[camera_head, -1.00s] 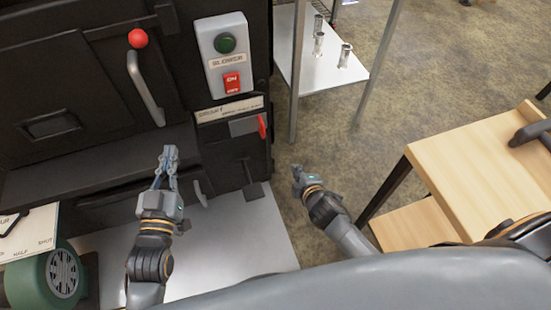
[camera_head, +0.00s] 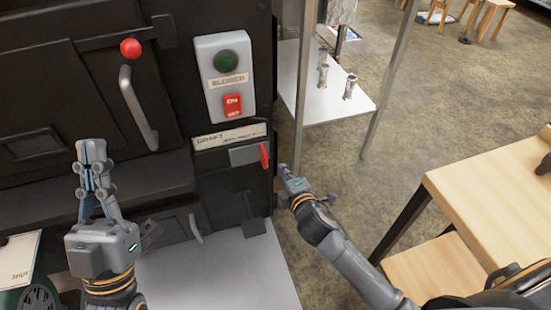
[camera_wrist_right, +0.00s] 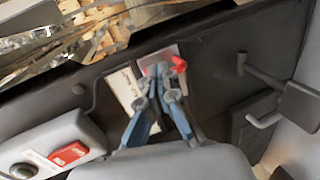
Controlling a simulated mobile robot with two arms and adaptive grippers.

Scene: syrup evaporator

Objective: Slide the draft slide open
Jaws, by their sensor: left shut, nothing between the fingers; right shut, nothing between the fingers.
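The draft slide is a grey metal plate (camera_head: 243,155) with a red tab (camera_head: 265,156) at its right end, under a label strip on the black evaporator front. My right gripper (camera_head: 284,171) is shut and empty, just right of and below the red tab in the head view. In the right wrist view, the shut fingertips (camera_wrist_right: 160,72) appear in front of the plate (camera_wrist_right: 158,58), close to the red tab (camera_wrist_right: 179,64); I cannot tell whether they touch. My left gripper (camera_head: 91,146) is shut and empty, in front of the evaporator at left.
Above the slide is a grey switch box (camera_head: 224,78) with a green button and red switch. A door handle (camera_head: 138,108) and red ball knob (camera_head: 130,48) are to the left. A metal shelf (camera_head: 325,100) stands behind; a wooden table (camera_head: 490,205) is at right.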

